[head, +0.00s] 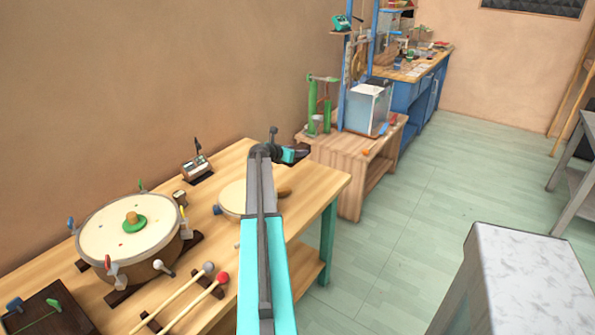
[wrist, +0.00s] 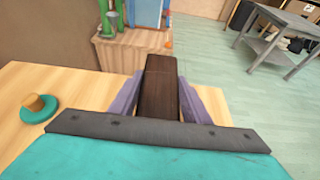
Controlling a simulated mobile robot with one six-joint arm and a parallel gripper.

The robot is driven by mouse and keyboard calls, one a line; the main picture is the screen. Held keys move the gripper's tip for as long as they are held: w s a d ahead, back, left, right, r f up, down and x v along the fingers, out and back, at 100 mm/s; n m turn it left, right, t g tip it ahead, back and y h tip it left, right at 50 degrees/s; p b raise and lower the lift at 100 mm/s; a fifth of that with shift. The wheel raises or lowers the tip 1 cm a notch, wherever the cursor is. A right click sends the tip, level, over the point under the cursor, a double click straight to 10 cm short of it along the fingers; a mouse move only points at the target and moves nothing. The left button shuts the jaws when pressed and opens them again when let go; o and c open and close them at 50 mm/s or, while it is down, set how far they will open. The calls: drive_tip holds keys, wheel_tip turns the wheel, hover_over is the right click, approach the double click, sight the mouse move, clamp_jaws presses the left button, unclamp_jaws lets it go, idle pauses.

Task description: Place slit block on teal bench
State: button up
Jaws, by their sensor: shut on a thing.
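My gripper (wrist: 163,98) is shut on a dark brown wooden block, which I take for the slit block (wrist: 160,85). The block sits between the two purple fingers in the wrist view. In the head view my gripper (head: 286,154) is above the far end of a wood-topped bench with teal legs, the teal bench (head: 318,183). The dark block (head: 301,151) shows only in small part there. The bench top (wrist: 65,82) lies below and left in the wrist view. Whether the block touches the bench cannot be told.
A drum (head: 118,236), two mallets (head: 180,300), a small device (head: 197,167) and a dark box (head: 45,315) occupy the bench's left and near parts. A lower wooden stand (head: 340,165) is beyond it. A marble-topped block (head: 535,285) stands right; floor between is clear.

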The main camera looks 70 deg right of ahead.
drive_tip(key=shift+f, duration=2.25)
drive_tip(key=shift+f, duration=0.1)
drive_tip(key=shift+f+p, duration=0.4)
drive_tip(key=shift+f, duration=1.4)
drive_tip(key=shift+f, duration=0.1)
drive_tip(key=o, duration=1.2)
drive_tip(key=shift+a, duration=0.1)
drive_tip(key=shift+b+v, duration=0.8)
drive_tip(key=shift+v, duration=5.2)
